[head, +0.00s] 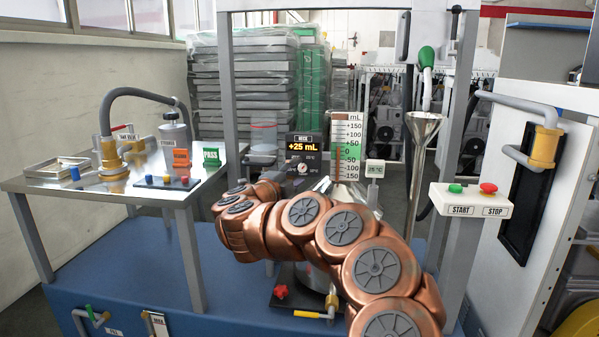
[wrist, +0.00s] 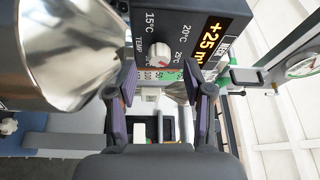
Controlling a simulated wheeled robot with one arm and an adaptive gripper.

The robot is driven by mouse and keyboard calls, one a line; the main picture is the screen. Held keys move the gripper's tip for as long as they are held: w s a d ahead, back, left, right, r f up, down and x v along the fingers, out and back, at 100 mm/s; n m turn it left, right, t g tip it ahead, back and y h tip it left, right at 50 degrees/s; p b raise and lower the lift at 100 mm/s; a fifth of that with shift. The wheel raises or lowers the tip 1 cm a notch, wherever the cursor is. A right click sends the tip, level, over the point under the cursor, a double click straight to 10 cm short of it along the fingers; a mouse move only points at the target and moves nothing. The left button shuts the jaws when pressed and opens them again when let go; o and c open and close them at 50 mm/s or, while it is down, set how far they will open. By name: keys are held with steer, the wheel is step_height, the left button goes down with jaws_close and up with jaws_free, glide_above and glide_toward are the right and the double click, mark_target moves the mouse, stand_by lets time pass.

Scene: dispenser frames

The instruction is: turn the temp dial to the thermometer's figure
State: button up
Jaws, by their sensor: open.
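The temp dial (wrist: 160,52), a pale round knob with a small red mark, sits on a dark panel in the wrist view. Figures 15°C, 20°C and 25°C stand around it; the red mark appears on its lower side. My gripper (wrist: 160,70) is open, its dark fingers on either side of the picture just short of the dial, which lies between their tips. Whether they touch it I cannot tell. In the head view the dial (head: 303,168) shows below the "+25 mL" display (head: 303,147). A small white readout (head: 375,169) seems to say 25 °C. My copper arm hides the gripper there.
A shiny metal vessel (wrist: 75,50) is close beside the left finger. A mL scale (head: 346,146) stands right of the panel. A funnel (head: 422,125) and a START/STOP box (head: 470,200) are at right. A side table (head: 100,190) is at left.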

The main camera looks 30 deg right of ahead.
steer(key=v, duration=0.9)
steer(key=shift+a, duration=0.2)
